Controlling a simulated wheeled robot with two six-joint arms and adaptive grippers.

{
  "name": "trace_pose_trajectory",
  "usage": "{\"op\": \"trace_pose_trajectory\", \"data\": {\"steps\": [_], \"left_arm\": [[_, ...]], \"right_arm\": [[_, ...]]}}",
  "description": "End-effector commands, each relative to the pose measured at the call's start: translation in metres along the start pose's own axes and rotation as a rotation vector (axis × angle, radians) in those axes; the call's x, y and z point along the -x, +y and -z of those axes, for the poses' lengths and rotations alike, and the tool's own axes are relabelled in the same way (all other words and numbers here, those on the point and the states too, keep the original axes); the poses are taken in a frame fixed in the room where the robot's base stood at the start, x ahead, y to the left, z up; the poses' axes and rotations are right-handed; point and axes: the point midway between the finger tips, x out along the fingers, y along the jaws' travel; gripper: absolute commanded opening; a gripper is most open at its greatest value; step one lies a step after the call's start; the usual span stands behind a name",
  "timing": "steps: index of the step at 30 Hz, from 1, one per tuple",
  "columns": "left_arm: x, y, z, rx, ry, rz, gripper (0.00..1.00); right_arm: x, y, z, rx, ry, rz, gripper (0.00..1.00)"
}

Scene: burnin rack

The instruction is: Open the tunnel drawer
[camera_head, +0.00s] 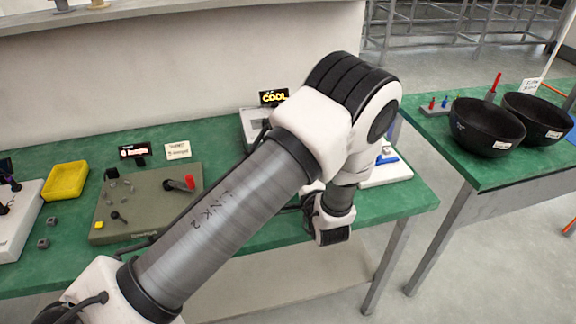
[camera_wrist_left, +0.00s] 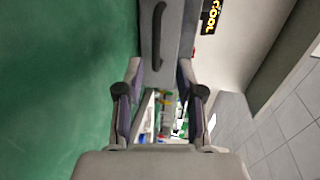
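The grey tunnel unit (camera_head: 255,125) stands at the back of the green table under a COOL sign, largely hidden by my left arm. In the left wrist view, a grey front face (camera_wrist_left: 173,30) bears a dark bar handle (camera_wrist_left: 158,35). I take this face to be the drawer front. My left gripper (camera_wrist_left: 158,68) is open, its fingers spread either side of the line of the handle. The handle lies ahead of the fingertips and nothing is seen gripped. In the head view, my left gripper (camera_head: 333,228) is near the table's front edge, partly hidden by my arm. My right gripper is out of view.
A white tray with blue items (camera_head: 385,174) sits right of my gripper. An olive board (camera_head: 140,215) and yellow bin (camera_head: 66,181) are left on the table (camera_head: 225,165). Two black bowls (camera_head: 488,127) (camera_head: 538,118) stand on the right table, across a floor gap.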

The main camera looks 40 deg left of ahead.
Motion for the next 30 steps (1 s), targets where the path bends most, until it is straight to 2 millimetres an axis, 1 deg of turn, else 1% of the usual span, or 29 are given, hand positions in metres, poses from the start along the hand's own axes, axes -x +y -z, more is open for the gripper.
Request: {"op": "trace_pose_trajectory", "data": {"steps": [1,5,8,12,15,18,24,25,26,27,28,30], "left_arm": [[-0.002,0.008,0.000,0.001,0.000,0.000,0.37],[-0.012,0.005,-0.001,0.003,-0.003,-0.002,0.37],[-0.029,0.005,-0.002,0.004,-0.005,-0.004,0.37],[-0.057,0.005,-0.002,0.004,-0.005,-0.003,0.37],[-0.071,0.005,-0.001,0.003,-0.002,-0.003,0.37],[-0.078,0.006,-0.001,0.001,0.000,-0.002,0.37],[-0.079,0.006,-0.001,0.000,0.001,-0.002,0.37],[-0.079,0.006,-0.001,0.000,0.001,-0.002,0.34],[-0.079,0.006,-0.001,0.000,0.001,-0.002,0.23],[-0.079,0.006,-0.001,0.000,0.001,-0.002,0.09],[-0.079,0.006,-0.001,0.000,0.001,-0.002,0.00],[-0.079,0.006,-0.001,0.000,0.001,-0.002,0.00]], "right_arm": [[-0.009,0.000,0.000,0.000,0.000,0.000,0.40],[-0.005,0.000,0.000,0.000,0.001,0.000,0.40],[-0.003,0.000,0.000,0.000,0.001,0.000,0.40],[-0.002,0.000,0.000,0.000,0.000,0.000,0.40],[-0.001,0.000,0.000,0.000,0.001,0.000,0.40],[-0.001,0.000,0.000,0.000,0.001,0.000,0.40],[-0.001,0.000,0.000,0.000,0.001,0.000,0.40],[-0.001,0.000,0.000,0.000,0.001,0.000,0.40],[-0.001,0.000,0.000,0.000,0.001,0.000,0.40],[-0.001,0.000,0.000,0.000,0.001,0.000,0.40],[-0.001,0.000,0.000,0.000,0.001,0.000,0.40],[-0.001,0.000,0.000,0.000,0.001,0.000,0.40]]}}
